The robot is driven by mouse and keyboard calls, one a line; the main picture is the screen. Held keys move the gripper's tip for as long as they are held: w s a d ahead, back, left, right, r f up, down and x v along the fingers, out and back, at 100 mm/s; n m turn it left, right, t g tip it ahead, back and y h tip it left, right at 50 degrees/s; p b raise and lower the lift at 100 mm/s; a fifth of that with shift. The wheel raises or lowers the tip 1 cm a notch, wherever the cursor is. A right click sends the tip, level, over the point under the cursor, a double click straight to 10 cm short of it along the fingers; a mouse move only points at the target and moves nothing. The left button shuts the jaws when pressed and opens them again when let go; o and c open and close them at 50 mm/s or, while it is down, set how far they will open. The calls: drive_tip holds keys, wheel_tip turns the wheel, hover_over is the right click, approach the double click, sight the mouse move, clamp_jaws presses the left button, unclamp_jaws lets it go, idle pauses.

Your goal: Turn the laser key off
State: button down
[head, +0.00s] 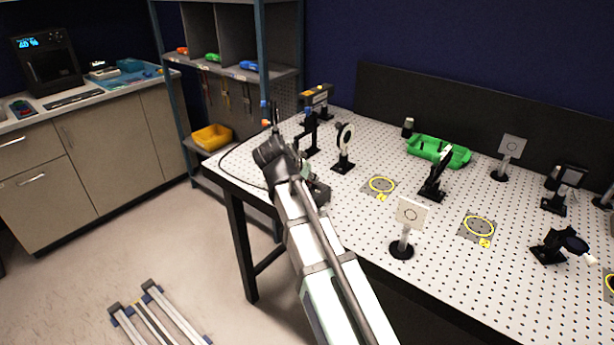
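No laser key can be made out in the head view. A dark box with yellow labels (317,96) stands at the back left of the perforated table (385,262); it may be the laser, but its details are too small to tell. A second low dark box (319,192) sits near the table's left front edge, partly hidden by my arm. My gripper (274,112) is small and dark at the arm's far end, by the table's left end. Its fingers are too small to tell open from shut, and I see no held object.
Optic mounts (344,148) and a white target card (409,215) stand on the table. A green tray (438,151) lies at the back. A shelf rack (268,40) with a yellow bin (212,137) stands left. Floor rails (158,315) lie at lower left.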

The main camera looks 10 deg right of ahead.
drive_tip(key=n+t+y+p, duration=0.1)
drive_tip(key=n, duration=0.1)
drive_tip(key=n+y, duration=0.2)
drive_tip(key=shift+s+d+t+p, duration=0.1)
drive_tip(key=shift+t+p, duration=0.25)
drive_tip(key=shift+t, duration=0.05)
drive_tip(key=n+y+p, duration=0.1)
drive_tip(key=n+y, duration=0.2)
drive_tip(key=n, duration=0.2)
drive_tip(key=shift+t+p, duration=0.3)
drive_tip(key=n+y, duration=0.3)
drive_tip(key=n, duration=0.1)
drive_tip(key=shift+w+f+g+y+b, duration=0.1)
drive_tip(key=shift+w+g+y+b, duration=0.1)
drive_tip(key=shift+g+y+b, duration=0.15)
drive_tip(key=shift+s+n+g+y+b, duration=0.1)
drive_tip(key=shift+n+g+y+b, duration=0.5)
drive_tip(key=shift+n, duration=1)
drive_tip(key=shift+y, duration=0.45)
drive_tip(key=c, duration=0.8)
unclamp_jaws()
